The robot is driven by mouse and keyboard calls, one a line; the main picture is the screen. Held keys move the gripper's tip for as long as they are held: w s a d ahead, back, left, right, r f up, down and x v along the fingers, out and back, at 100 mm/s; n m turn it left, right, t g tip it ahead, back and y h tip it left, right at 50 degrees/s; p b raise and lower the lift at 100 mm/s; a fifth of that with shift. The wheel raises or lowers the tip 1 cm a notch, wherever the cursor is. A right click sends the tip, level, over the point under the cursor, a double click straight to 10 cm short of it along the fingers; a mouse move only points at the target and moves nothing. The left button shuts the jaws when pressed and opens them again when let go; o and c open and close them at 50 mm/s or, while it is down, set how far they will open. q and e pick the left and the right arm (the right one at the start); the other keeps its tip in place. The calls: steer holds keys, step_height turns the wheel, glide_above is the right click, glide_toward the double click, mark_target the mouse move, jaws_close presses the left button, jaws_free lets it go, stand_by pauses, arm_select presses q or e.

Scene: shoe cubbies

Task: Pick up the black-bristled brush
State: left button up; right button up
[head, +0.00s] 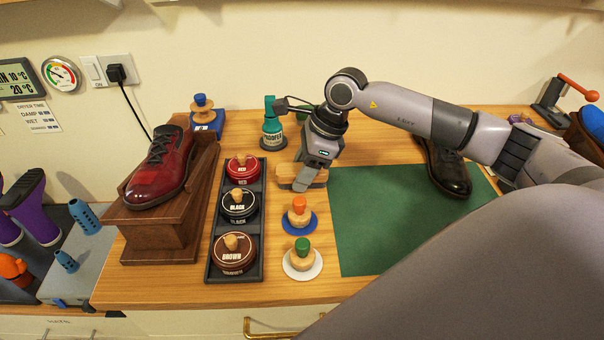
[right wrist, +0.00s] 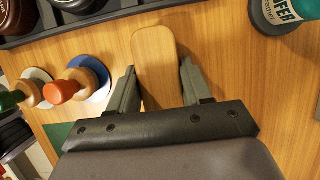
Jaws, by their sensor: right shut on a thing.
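A brush with a pale wooden, rounded block (head: 285,183) lies on the wooden table between the polish tins and the green mat. Its wooden top also shows in the right wrist view (right wrist: 155,50). Its bristles are hidden below the block, so I cannot see their colour. My right gripper (head: 307,181) comes down over the brush from above. In the right wrist view its fingers (right wrist: 158,75) stand on both long sides of the block, shut on it. I cannot tell whether the brush is lifted off the table. My left gripper is not in view.
A dark tray (head: 211,265) with red, black and brown tins is to the left. Orange-knobbed (head: 299,213) and green-knobbed (head: 302,256) daubers stand in front. A green mat (head: 375,235) lies right, with a black shoe (head: 445,172). A waterproofer bottle (head: 272,130) stands behind.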

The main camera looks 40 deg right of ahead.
step_height(320, 180, up, 20)
stand_by(0.6)
steer(key=o, duration=0.5)
steer(key=shift+c, duration=0.2)
steer(key=c, duration=0.3)
steer(key=shift+a, duration=0.1)
